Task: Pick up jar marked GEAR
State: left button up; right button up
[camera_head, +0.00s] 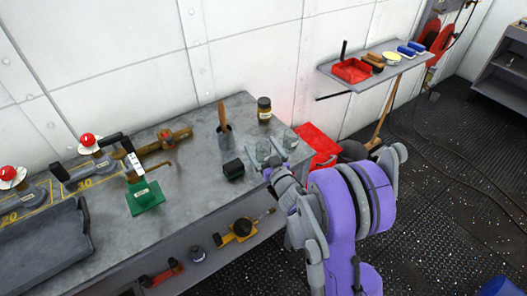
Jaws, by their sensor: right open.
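My left gripper is not in view.
A pot with a wooden handle (223,128) stands left of the jar, and a black box (233,169) lies left of my right gripper. A green block (145,197) and a grey tray (45,245) are further left. A wall shelf (375,70) is at right.

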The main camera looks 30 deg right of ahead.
jog(key=shift+w+d+f, duration=0.1)
jog(key=shift+w, duration=0.85)
jog(key=shift+s, duration=0.15)
jog(key=shift+c, duration=1.3)
jog(key=c, duration=1.2)
